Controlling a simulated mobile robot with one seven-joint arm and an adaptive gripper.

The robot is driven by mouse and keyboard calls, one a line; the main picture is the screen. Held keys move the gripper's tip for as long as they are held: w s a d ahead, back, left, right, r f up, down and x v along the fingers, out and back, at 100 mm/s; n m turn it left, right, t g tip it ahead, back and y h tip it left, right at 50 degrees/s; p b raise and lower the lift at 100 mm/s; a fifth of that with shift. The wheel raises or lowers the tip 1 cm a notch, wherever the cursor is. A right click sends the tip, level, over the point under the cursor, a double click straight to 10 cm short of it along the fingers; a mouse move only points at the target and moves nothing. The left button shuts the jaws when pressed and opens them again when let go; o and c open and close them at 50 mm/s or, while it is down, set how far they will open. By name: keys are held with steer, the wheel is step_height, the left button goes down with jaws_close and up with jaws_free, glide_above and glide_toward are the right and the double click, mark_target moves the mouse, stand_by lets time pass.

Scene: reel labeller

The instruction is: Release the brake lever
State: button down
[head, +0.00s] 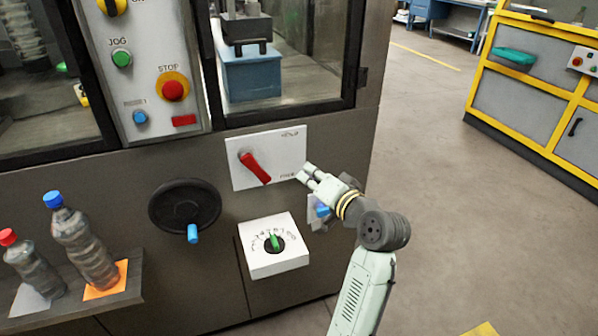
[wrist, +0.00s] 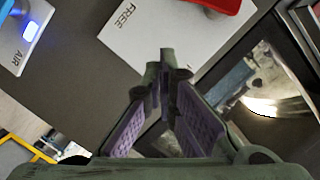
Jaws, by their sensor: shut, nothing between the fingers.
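The brake lever (head: 255,168) is a red handle on a white plate (head: 285,144) on the machine's front. It points down and to the right, toward the lower marking, which reads FREE in the wrist view. My gripper (head: 305,173) is at the plate's lower right corner, to the right of the lever and apart from it. In the wrist view my gripper (wrist: 167,62) has its fingertips together with nothing between them, in front of the plate (wrist: 170,30). Part of the red lever (wrist: 222,5) shows at the top edge there.
A black handwheel (head: 185,205) with a blue knob is left of a white dial box (head: 273,246) with a green pointer. The button panel (head: 150,70) is above left. Two bottles stand on a shelf at lower left. Open floor (head: 440,150) lies to the right.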

steer(key=shift+v, duration=1.5)
